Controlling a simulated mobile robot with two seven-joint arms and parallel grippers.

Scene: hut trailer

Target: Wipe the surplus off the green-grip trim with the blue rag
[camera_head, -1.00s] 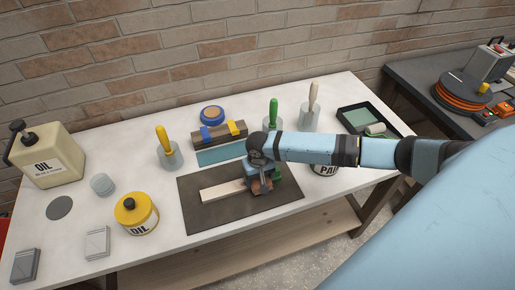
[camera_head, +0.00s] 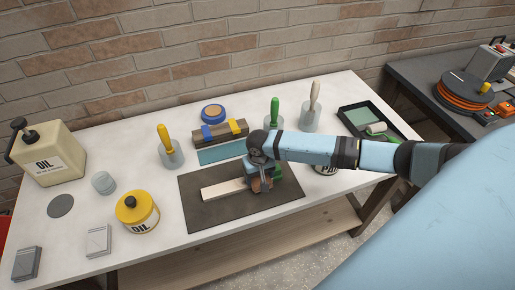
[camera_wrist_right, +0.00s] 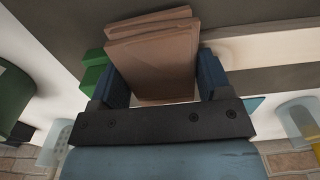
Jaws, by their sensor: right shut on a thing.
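My right gripper (camera_head: 262,180) is low over the dark mat (camera_head: 207,215), at the right end of a pale wooden strip (camera_head: 222,190). It is shut on a brown layered pad (camera_wrist_right: 152,62), which sits between its blue-faced fingers in the wrist view. A green block (camera_head: 276,173), possibly the trim's grip, shows beside the gripper; it also shows at left in the wrist view (camera_wrist_right: 94,70). Whether the pad touches the strip is hidden. A flat blue-teal sheet (camera_head: 221,154), possibly the blue rag, lies behind the mat. My left gripper is out of view.
A dark wood piece with blue and yellow clamps (camera_head: 220,133) lies behind the sheet. Pots with yellow (camera_head: 171,154), green (camera_head: 273,122) and white (camera_head: 311,116) handles stand nearby. A yellow oil can (camera_head: 138,214) stands left of the mat. A paint tin (camera_head: 326,169) is partly hidden by my arm.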

